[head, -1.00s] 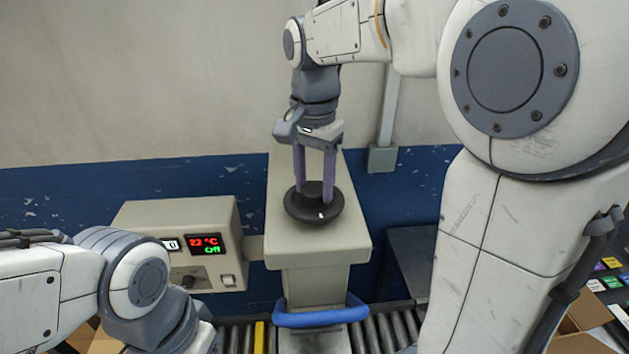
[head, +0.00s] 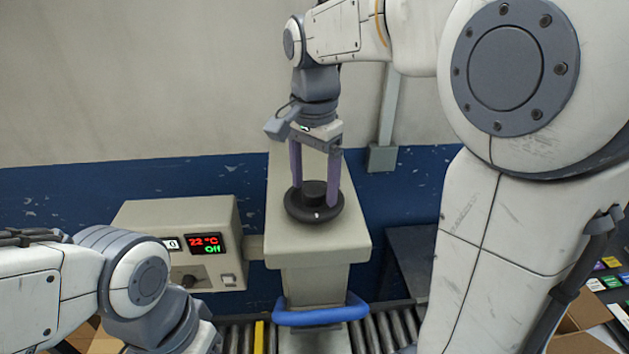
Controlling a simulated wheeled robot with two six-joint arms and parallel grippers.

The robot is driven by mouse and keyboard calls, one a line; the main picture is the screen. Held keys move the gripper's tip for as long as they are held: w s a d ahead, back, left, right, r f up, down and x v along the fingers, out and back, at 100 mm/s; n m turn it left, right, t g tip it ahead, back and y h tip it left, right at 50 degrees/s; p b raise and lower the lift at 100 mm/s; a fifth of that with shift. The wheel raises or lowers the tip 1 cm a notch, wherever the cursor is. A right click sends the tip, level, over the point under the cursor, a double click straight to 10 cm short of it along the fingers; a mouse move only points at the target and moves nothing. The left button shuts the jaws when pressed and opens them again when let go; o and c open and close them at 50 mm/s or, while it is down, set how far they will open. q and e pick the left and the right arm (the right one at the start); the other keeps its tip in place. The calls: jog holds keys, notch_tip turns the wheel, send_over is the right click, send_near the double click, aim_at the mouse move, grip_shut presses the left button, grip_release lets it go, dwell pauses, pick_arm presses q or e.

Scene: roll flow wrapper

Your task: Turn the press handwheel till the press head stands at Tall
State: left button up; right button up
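The black press handwheel (head: 313,213) lies flat on top of the beige press column (head: 350,236), with a raised round hub (head: 314,188) in its middle. A small white mark shows on its front rim. My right gripper (head: 315,201) points straight down over the handwheel. Its two purple fingers stand apart on the left and right of the hub, with a visible gap, so it is open. My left arm comes in at the lower left, and its gripper is out of view. The press head and any height scale, with a Tall mark, cannot be made out.
A beige control box (head: 183,220) left of the press shows 22 °C and Off. A blue bar handle (head: 320,315) sits low on the press front. A roller conveyor (head: 392,330) runs below. An open carton (head: 590,315) stands at the right.

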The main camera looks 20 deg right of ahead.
aim_at(314, 188)
jog(key=shift+r, duration=0.45)
notch_tip(314, 188, up, 10)
jog(key=b, duration=0.1)
jog(key=shift+f+b, duration=0.25)
jog(key=shift+b, duration=0.1)
